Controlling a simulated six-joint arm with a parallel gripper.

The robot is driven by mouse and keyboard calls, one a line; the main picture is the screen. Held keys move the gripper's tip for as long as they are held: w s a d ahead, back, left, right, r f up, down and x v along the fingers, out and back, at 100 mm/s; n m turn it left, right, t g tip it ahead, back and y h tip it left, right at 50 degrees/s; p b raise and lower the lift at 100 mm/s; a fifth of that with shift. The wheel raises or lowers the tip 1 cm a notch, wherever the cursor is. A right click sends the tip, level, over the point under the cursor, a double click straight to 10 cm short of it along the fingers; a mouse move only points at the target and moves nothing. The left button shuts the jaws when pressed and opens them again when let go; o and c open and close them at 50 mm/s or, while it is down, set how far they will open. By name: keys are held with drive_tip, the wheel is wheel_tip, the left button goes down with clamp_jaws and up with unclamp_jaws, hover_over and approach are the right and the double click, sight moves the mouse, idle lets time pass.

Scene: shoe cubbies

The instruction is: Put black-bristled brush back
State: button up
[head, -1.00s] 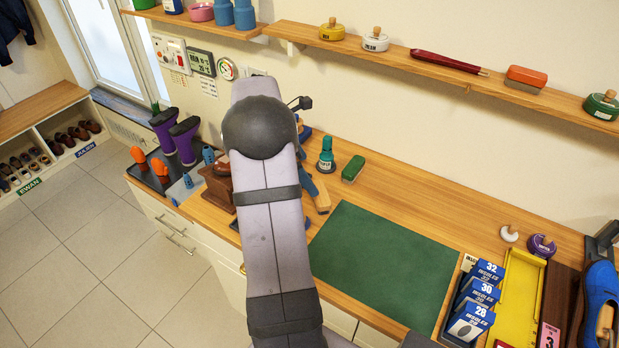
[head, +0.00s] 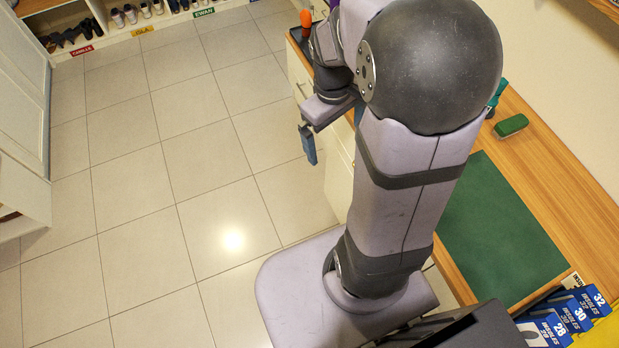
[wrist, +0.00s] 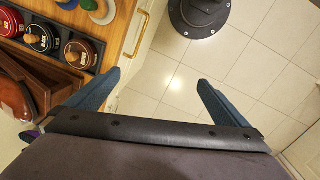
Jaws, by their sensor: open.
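No brush with clearly black bristles can be made out in these frames. A green block-shaped object (head: 511,126) lies on the bench behind my arm; whether it is a brush, and its bristle colour, I cannot tell. My gripper (head: 308,145) hangs over the floor side of the bench front, left of my arm. In the wrist view my gripper (wrist: 159,77) has its two blue fingers spread wide with nothing between them. My arm hides much of the bench's far end in the head view.
A green mat (head: 500,235) lies bare on the bench. Blue insole boxes (head: 565,318) stand at its near right. In the wrist view, round tins (wrist: 85,52) sit in a dark tray beside a wooden box (wrist: 65,80). Open tiled floor (head: 150,200) lies left.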

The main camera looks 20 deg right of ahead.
drive_tip(key=s+a+f+m+y, duration=0.1)
drive_tip(key=s+a+f+m, duration=0.1)
drive_tip(key=s+a, duration=0.5)
drive_tip(key=a+m, duration=0.1)
drive_tip(key=a, duration=0.1)
drive_tip(key=shift+a, duration=0.3)
drive_tip(key=shift+f, duration=0.1)
idle(0.6)
